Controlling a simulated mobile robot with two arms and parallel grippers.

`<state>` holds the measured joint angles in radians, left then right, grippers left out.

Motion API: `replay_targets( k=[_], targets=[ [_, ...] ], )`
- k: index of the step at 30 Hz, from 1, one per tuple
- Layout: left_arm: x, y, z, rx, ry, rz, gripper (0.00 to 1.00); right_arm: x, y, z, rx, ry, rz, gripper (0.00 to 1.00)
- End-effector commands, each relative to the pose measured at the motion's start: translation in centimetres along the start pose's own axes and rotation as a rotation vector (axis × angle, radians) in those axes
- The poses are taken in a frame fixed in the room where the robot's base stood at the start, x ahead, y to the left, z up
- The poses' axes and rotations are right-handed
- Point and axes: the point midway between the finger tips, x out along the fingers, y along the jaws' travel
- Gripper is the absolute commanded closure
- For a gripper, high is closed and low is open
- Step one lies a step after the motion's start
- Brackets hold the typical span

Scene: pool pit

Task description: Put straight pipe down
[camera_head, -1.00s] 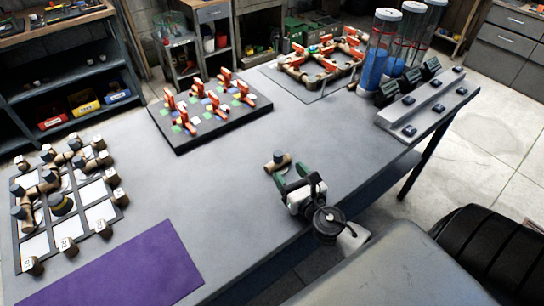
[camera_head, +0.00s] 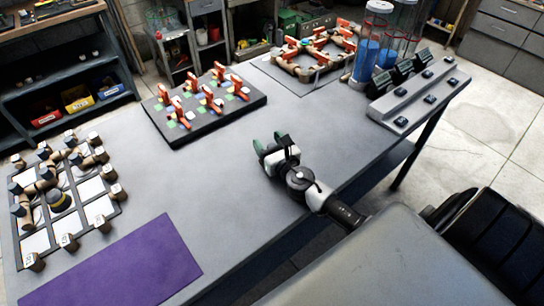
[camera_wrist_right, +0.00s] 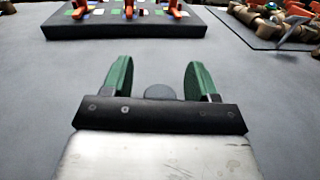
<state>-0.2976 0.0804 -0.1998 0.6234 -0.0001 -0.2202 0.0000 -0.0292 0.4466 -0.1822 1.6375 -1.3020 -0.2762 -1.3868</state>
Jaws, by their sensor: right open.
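My right gripper (camera_head: 270,146) is over the middle of the grey table, its green fingers spread open. In the right wrist view both fingers (camera_wrist_right: 160,80) stand wide apart. A dark grey rounded shape (camera_wrist_right: 159,92) shows between them, partly hidden by the black bar; I cannot tell whether it is the end of the straight pipe or part of the gripper. No tan pipe is visible at the gripper in the head view. Tan pipes with grey ends stand and lie on the white-squared board (camera_head: 35,242) at the left. My left gripper is not in view.
A black board (camera_head: 195,132) with orange-handled parts lies behind the gripper. A pipe loop (camera_head: 302,72) lies farther back, beside clear tubes with blue liquid (camera_head: 366,60). A grey button panel (camera_head: 412,98) is at the right. A purple mat (camera_head: 130,265) lies front left. The table's middle is clear.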

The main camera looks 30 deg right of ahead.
Motion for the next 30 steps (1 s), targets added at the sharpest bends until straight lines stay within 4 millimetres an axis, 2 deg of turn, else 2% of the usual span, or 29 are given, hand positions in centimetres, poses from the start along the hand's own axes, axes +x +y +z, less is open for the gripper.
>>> replay_targets(
  k=[2,12,14,23,26,30],
  targets=[
    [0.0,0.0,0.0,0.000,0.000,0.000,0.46,0.0,0.0,0.0,0.000,0.000,0.000,0.41],
    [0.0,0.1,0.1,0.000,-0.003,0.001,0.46,-0.1,0.0,0.0,0.000,0.000,0.000,0.93],
    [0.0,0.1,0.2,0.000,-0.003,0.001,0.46,-0.1,0.0,0.0,0.000,0.000,0.000,1.00],
    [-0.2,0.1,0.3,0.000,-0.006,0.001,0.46,0.0,0.0,0.4,-0.001,-0.002,0.000,1.00],
    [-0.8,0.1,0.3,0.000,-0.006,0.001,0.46,0.0,0.0,1.2,0.000,-0.003,-0.001,1.00],
    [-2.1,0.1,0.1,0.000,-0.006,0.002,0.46,0.0,0.0,3.3,-0.002,-0.004,0.001,1.00]
  ],
)
